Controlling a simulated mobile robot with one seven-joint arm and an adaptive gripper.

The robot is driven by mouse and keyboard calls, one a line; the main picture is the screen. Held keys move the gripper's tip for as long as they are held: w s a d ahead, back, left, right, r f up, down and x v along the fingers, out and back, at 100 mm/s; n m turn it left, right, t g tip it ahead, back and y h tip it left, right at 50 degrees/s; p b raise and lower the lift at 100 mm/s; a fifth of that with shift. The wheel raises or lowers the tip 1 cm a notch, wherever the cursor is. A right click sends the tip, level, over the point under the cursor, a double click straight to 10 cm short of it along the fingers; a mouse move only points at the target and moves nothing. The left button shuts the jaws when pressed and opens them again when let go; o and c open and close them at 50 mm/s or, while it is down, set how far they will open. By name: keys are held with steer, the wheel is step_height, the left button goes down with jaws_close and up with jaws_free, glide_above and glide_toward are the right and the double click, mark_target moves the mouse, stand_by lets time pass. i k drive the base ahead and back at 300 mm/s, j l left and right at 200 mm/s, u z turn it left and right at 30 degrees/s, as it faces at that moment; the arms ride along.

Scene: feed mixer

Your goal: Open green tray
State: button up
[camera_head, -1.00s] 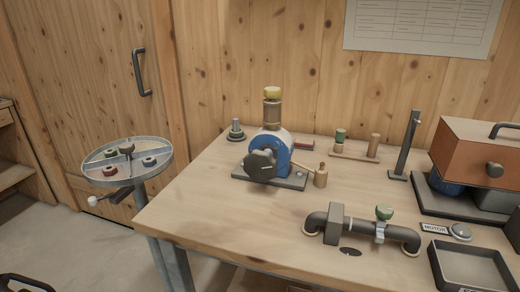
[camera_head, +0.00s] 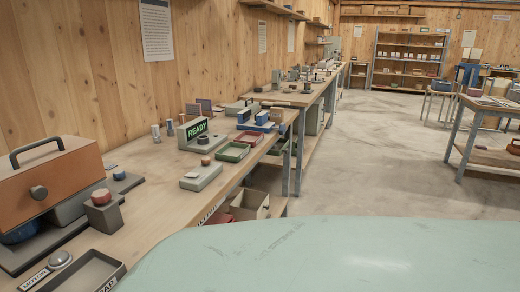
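A small, shallow green tray (camera_head: 233,152) sits on the long workbench near its front edge, in the middle left of the head view. It lies in front of the grey unit with the READY display. A similar red tray (camera_head: 249,138) is just behind it, farther along the bench. The green tray looks small at this distance, and I cannot tell whether it has a lid or a drawer. My gripper is not in view.
The workbench (camera_head: 150,190) runs along the wooden wall. An orange housing (camera_head: 50,180) and a dark tray (camera_head: 85,272) stand at the near left. The concrete floor (camera_head: 380,150) right of the bench is open.

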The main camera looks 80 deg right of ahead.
mark_target(282, 144)
steer(key=z, duration=2.75)
steer(key=i+l, duration=0.5)
steer(key=i, duration=0.2)
steer(key=i+l, duration=0.5)
steer(key=i, duration=0.2)
steer(key=i+l, duration=1.05)
steer(key=i, duration=0.3)
